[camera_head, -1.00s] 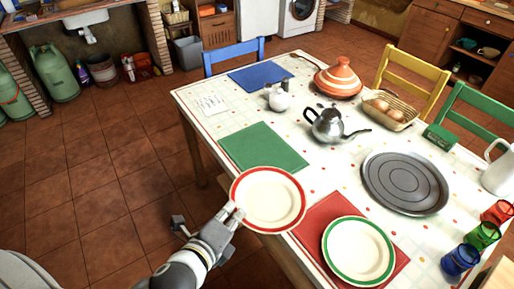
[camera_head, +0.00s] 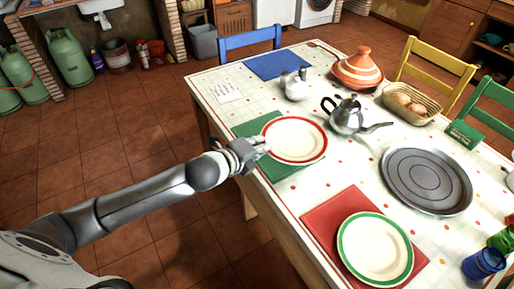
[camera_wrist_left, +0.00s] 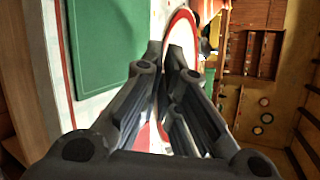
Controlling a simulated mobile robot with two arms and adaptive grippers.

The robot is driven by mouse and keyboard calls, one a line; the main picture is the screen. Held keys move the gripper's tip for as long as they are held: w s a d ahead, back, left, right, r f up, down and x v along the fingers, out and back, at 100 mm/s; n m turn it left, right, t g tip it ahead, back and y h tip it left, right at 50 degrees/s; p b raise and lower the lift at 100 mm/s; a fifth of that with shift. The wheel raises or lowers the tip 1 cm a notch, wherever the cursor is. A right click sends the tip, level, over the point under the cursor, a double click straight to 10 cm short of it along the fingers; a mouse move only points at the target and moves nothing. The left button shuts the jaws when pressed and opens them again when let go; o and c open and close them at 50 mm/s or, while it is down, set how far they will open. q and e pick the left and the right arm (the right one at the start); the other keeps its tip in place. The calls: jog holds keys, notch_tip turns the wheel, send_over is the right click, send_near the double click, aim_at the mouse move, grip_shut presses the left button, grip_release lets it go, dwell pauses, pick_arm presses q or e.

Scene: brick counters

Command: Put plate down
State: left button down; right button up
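My left gripper (camera_head: 259,146) is shut on the left edge of a cream plate with a red rim (camera_head: 296,139). The plate is over the right part of the green placemat (camera_head: 282,167) and overhangs it to the right. In the left wrist view the plate (camera_wrist_left: 181,42) shows nearly edge-on between the fingertips (camera_wrist_left: 166,62). There the green placemat (camera_wrist_left: 103,45) lies to its left with a gap, so the plate seems held above the table. My right gripper is not in view.
A silver teapot (camera_head: 347,117) stands just right of the plate. A small pale pot (camera_head: 294,88) stands behind it. A green-rimmed plate (camera_head: 376,248) lies on the red placemat (camera_head: 322,222) in front. A round grey tray (camera_head: 427,180) lies further right. The blue placemat (camera_head: 278,66) is empty.

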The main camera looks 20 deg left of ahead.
pick_arm(q)
jog(key=w+a+f, duration=0.1)
jog(key=w+f, duration=0.1)
jog(key=w+a+f, duration=0.2)
jog(key=f, duration=0.1)
jog(key=w+a+f, duration=0.2)
jog(key=shift+w+f, duration=0.15)
jog(key=shift+w, duration=0.15)
jog(key=shift+f, duration=1.5)
jog(key=shift+f, duration=0.15)
jog(key=c, duration=2)
grip_release()
jog(key=shift+o, duration=0.4)
jog(key=shift+s, duration=0.1)
